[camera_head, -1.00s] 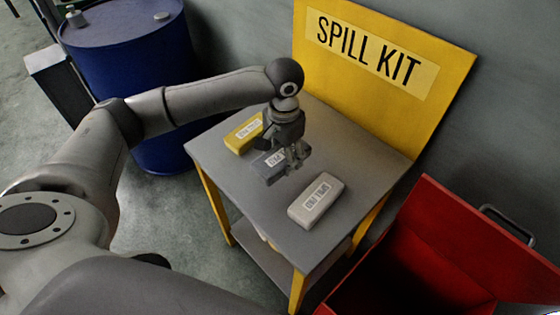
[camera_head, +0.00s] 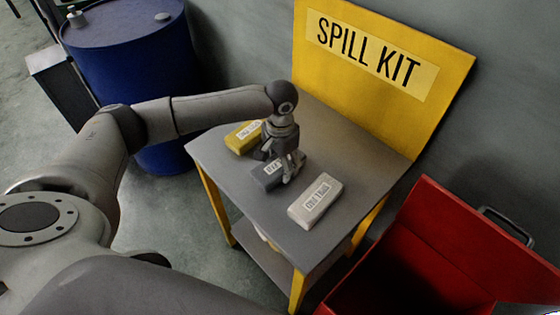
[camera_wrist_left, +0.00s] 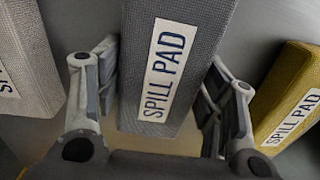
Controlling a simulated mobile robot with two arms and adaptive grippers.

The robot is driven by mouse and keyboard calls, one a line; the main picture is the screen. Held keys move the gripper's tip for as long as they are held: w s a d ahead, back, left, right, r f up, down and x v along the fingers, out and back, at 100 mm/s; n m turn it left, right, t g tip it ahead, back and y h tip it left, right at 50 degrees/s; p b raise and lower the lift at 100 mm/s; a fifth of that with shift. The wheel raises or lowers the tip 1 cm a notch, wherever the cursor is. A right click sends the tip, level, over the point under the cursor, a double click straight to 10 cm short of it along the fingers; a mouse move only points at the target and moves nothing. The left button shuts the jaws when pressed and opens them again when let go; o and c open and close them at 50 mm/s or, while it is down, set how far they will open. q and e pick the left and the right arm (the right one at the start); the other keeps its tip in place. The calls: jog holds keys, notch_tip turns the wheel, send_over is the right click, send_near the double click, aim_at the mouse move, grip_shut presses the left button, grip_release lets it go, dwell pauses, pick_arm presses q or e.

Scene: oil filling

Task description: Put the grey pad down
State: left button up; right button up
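The grey pad (camera_head: 268,176), labelled "SPILL PAD", is low over the small grey table (camera_head: 222,172), between a yellow pad and a white pad. I cannot tell whether its underside touches the tabletop. My left gripper (camera_head: 288,176) is over it from above. The far end of the pad is partly hidden by the gripper in the head view. My right gripper is not in view.
The yellow pad (camera_head: 243,139) lies behind left, and the white pad (camera_head: 315,202) lies in front right. A yellow "SPILL KIT" board (camera_head: 447,60) stands at the table's back. A blue drum (camera_head: 130,65) is left; an open red bin (camera_head: 450,240) is right.

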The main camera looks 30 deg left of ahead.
pick_arm(q)
jog(key=o, duration=0.3)
jog(key=shift+r, duration=0.2)
notch_tip(320, 180, up, 12)
dwell(0.4)
dwell(0.4)
